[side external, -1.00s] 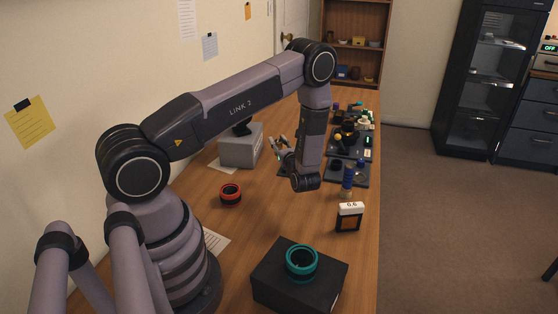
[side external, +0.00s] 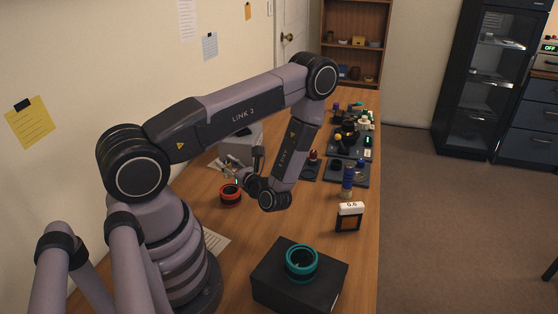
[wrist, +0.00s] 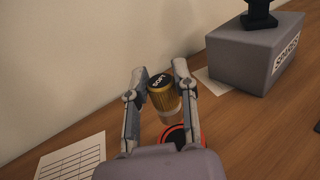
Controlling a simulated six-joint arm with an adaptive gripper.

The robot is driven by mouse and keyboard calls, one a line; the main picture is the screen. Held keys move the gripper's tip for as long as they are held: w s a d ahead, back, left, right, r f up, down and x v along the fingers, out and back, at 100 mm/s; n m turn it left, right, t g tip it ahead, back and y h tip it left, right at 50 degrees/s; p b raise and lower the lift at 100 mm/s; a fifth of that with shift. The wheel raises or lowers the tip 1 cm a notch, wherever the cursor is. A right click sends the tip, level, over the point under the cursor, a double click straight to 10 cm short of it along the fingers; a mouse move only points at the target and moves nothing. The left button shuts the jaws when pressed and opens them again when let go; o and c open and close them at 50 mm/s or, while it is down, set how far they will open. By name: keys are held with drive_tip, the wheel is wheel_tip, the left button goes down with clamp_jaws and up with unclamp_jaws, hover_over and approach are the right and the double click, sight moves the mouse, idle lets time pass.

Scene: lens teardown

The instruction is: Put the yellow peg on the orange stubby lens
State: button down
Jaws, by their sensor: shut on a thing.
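My gripper (wrist: 160,78) is shut on a gold-yellow cylinder with a black, lettered cap, which I take as the yellow peg (wrist: 165,100). Its paler lower end points down. In the wrist view, a short black lens with an orange-red ring (wrist: 196,131) stands on the table just below and beyond the peg, partly hidden by it and my gripper. The same lens (side external: 230,197) stands at the middle left of the table in the side view. My gripper (side external: 243,166) is above and slightly beyond it there; the peg is hard to make out.
A grey box labelled SPARES (wrist: 250,58) stands at the right in the wrist view, by the wall. A black block (side external: 272,285) with a teal ring (side external: 301,262) is in front. A small 0.6 stand (side external: 349,218) and dark trays (side external: 360,180) line the right edge.

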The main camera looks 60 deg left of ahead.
sight(231, 177)
drive_tip(key=shift+f, duration=2.1)
drive_tip(key=shift+f, duration=0.1)
drive_tip(key=c, duration=0.9)
unclamp_jaws()
drive_tip(key=v, duration=0.5)
drive_tip(key=shift+w+d, duration=0.15)
drive_tip(key=shift+d, duration=0.1)
drive_tip(key=r, duration=0.7)
drive_tip(key=shift+a+r, duration=0.1)
drive_tip(key=shift+a, duration=0.1)
